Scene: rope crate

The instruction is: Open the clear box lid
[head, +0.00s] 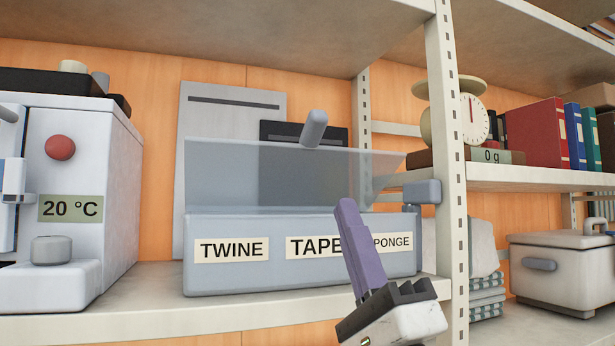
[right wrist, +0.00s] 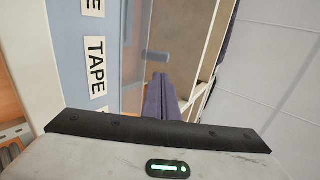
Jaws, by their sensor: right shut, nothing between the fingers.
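The clear box (head: 230,278) stands on the shelf, with TWINE, TAPE and a partly covered SPONGE label on its front. Its see-through lid (head: 225,175) is raised and tilted above the box body, with a grey bar handle (head: 314,129) at its upper edge. My right gripper (head: 347,205) is shut and empty, its purple fingers in front of the box, covering part of the labels in the head view. The right wrist view shows the shut fingers (right wrist: 160,80) beside the box front (right wrist: 68,45). My left gripper is out of view.
A grey block (head: 422,192) sits at the box's right end, close to the white shelf post (head: 447,150). A white machine (head: 85,170) reading 20 °C stands to the left. A lidded pot (head: 560,265) and folded cloths (head: 485,290) lie right of the post.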

